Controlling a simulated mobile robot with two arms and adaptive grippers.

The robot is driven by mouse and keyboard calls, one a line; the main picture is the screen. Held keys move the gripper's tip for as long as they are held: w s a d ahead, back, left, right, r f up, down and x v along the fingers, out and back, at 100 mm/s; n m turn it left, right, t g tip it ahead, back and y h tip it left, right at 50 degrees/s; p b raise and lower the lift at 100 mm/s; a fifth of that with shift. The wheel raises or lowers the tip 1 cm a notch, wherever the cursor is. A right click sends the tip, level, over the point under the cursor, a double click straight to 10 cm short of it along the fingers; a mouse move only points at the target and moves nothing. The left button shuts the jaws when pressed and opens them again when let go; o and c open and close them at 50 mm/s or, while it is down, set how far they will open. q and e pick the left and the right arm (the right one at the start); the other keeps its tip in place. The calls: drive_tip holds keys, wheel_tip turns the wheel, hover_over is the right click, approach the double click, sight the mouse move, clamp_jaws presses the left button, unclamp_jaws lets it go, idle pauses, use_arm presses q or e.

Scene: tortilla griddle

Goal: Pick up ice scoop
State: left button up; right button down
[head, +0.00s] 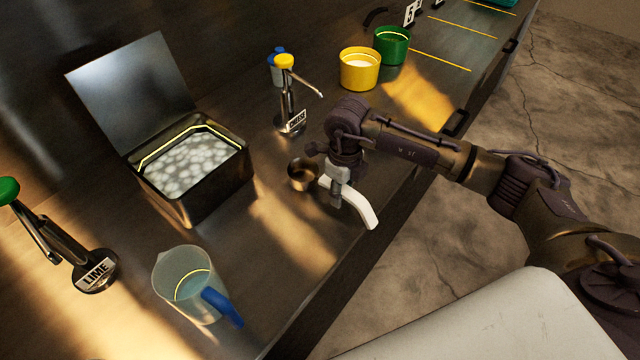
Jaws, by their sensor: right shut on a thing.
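The ice scoop has a small dark metal cup (303,175) and a curved white handle (362,209). It is over the front part of the counter, right of the ice bin. My right gripper (338,184) reaches in from the right, points down and is shut on the ice scoop by its handle near the cup. The fingers hide part of the handle. I cannot tell whether the scoop touches the counter. My left gripper is not in view.
An open metal bin (195,195) of ice stands left. A clear jug (185,285) with a blue handle is front left. A lime pump (70,265), a yellow-topped pump (287,95), a yellow tub (359,72) and a green tub (392,46) also stand on the counter.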

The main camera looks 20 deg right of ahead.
drive_tip(key=shift+r, duration=0.2)
drive_tip(key=shift+r, duration=0.25)
drive_tip(key=r, duration=0.1)
drive_tip(key=r+b, duration=0.2)
drive_tip(key=shift+s+d+r, duration=0.25)
drive_tip(key=shift+s, duration=0.15)
drive_tip(key=s+d+r+b, duration=0.3)
drive_tip(key=s+r, duration=0.3)
drive_tip(key=s, duration=0.4)
drive_tip(key=shift+d+r, duration=0.35)
drive_tip(key=shift+d, duration=0.25)
